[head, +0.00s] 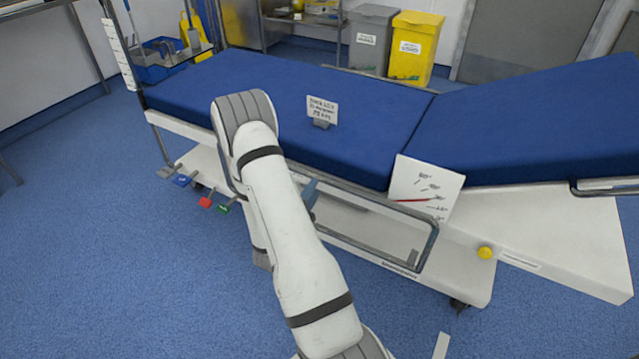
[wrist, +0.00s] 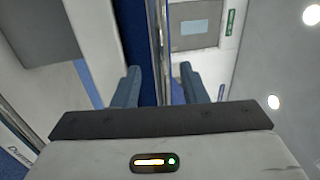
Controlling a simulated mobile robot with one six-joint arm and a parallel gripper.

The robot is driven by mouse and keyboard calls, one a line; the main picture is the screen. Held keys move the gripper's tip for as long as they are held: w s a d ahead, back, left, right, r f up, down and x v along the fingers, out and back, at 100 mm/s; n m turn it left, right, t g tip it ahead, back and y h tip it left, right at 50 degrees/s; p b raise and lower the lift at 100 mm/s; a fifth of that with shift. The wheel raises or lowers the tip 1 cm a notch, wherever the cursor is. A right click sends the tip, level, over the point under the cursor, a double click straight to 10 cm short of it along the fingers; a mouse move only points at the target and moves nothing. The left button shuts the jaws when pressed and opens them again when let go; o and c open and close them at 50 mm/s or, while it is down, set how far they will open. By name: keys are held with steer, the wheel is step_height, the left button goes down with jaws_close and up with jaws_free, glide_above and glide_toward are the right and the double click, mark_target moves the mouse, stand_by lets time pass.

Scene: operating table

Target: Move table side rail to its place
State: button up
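The table side rail (head: 437,240), a grey metal loop, hangs along the near side of the blue-topped operating table (head: 285,95). Its left part is hidden behind my arm. My gripper (head: 312,193) is at the rail's upper left, mostly hidden by my arm, with a blue-grey finger showing. In the wrist view my gripper (wrist: 159,72) has its fingers apart, with a metal bar (wrist: 160,35), seemingly the rail, running between them. Gaps show on both sides of the bar. I cannot tell how deep it sits between the fingers.
A small sign (head: 322,108) stands on the mattress. Coloured pedals (head: 205,201) stick out low at the left. Grey (head: 370,40) and yellow (head: 411,48) bins stand behind. The near floor is mostly clear.

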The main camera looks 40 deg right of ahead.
mark_target(321, 179)
steer(key=b+x, duration=0.1)
steer(key=x, duration=0.4)
steer(key=shift+d+r, duration=0.1)
steer(key=shift+d, duration=0.05)
jaws_close()
stand_by(0.4)
